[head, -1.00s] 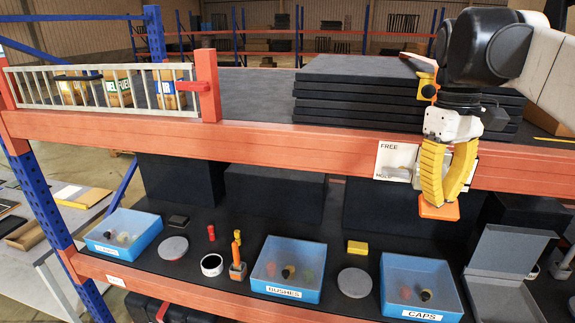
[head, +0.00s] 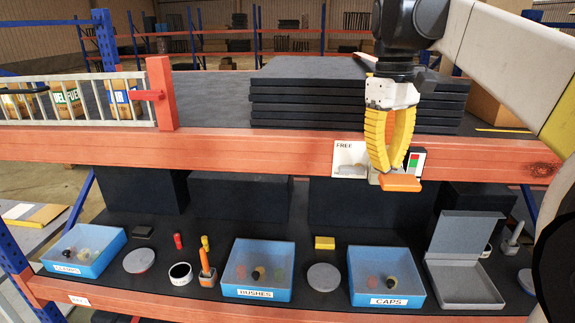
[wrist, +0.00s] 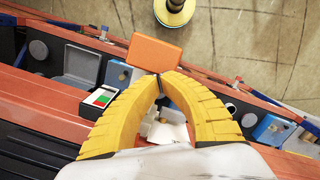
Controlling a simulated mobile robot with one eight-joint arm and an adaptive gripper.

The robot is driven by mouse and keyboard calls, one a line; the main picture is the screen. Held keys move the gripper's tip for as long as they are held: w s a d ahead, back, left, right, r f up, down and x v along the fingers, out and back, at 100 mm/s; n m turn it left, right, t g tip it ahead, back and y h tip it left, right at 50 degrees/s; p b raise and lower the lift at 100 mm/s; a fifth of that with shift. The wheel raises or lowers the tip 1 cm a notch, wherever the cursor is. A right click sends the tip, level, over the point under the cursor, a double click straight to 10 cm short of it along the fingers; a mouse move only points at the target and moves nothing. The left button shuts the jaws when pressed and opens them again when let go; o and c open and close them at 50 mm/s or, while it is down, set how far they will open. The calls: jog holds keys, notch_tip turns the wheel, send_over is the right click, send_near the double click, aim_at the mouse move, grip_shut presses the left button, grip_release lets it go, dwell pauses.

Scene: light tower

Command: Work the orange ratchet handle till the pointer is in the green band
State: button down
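The orange ratchet handle (head: 400,183) is a block sticking out in front of the orange shelf beam. It also shows in the wrist view (wrist: 153,52), just beyond my fingertips. My gripper (head: 386,168) has yellow ribbed fingers bowed out and brought together at the tips. The tips are at the handle's near top edge, touching it or very close; I see nothing clearly between them. A small dark panel with red and green patches (head: 414,162) is right of the fingers, and also in the wrist view (wrist: 101,97). I cannot make out a pointer.
A white plate marked FREE (head: 347,153) is left of my fingers, its lower part partly covered. Black slabs (head: 340,95) are stacked behind. Blue bins (head: 264,285) and an open grey box (head: 463,290) stand on the shelf below. Open floor lies before the beam.

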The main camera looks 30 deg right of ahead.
notch_tip(320, 180, up, 9)
jog(key=shift+w, duration=0.4)
jog(key=shift+w+d+p, duration=0.1)
jog(key=shift+p, duration=0.2)
dwell(0.5)
